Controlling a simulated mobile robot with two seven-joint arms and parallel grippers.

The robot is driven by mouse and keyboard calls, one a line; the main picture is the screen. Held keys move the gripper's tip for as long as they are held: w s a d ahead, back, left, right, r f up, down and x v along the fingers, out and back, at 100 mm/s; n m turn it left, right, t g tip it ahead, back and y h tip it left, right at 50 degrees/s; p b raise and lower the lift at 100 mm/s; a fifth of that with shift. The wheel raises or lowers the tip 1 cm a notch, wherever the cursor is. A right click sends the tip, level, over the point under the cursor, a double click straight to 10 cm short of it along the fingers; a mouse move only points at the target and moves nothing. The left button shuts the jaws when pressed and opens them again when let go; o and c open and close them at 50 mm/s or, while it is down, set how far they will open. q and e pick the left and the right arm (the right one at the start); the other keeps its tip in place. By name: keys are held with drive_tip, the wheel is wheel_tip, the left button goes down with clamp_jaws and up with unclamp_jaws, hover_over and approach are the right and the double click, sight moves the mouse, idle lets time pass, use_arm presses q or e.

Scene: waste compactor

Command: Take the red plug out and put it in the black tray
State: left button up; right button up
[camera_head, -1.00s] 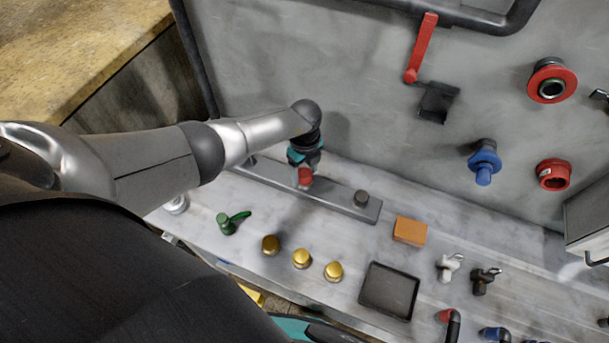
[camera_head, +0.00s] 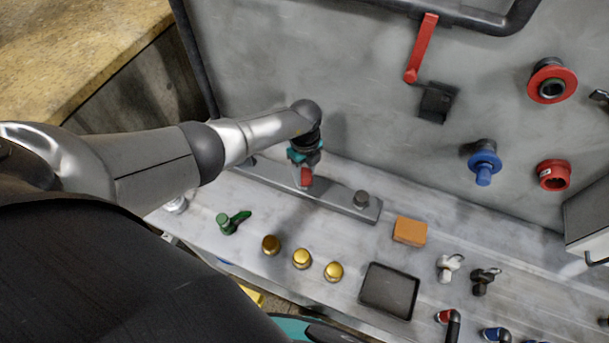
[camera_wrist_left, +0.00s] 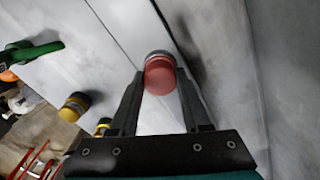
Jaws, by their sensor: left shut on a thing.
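The red plug (camera_head: 306,177) is at the grey rail (camera_head: 340,198) along the back of the bench. In the left wrist view the red plug (camera_wrist_left: 160,76) sits between the fingertips, with a dark and light ring at its far end. My left gripper (camera_head: 305,172) points down and is shut on the red plug. It also shows in the left wrist view (camera_wrist_left: 160,85). Whether the plug is still seated in the rail I cannot tell. The black tray (camera_head: 389,291) lies empty at the front of the bench, to the right. My right gripper is not in view.
An orange block (camera_head: 410,231) lies behind the tray. Several gold knobs (camera_head: 302,258) and a green handle (camera_head: 232,221) stand left of the tray. White (camera_head: 448,267) and black (camera_head: 484,280) valves stand right of it.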

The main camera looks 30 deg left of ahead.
use_arm(q)
clamp_jaws()
drive_tip(key=n+p, duration=0.1)
drive_tip(key=n, duration=0.1)
drive_tip(key=shift+r+n, duration=0.1)
drive_tip(key=shift+n, duration=0.2)
drive_tip(key=shift+n+p, duration=0.3)
drive_tip(key=shift+n, duration=1)
drive_tip(key=shift+n+p, duration=0.4)
drive_tip(key=shift+n, duration=0.7)
drive_tip(key=n, duration=0.3)
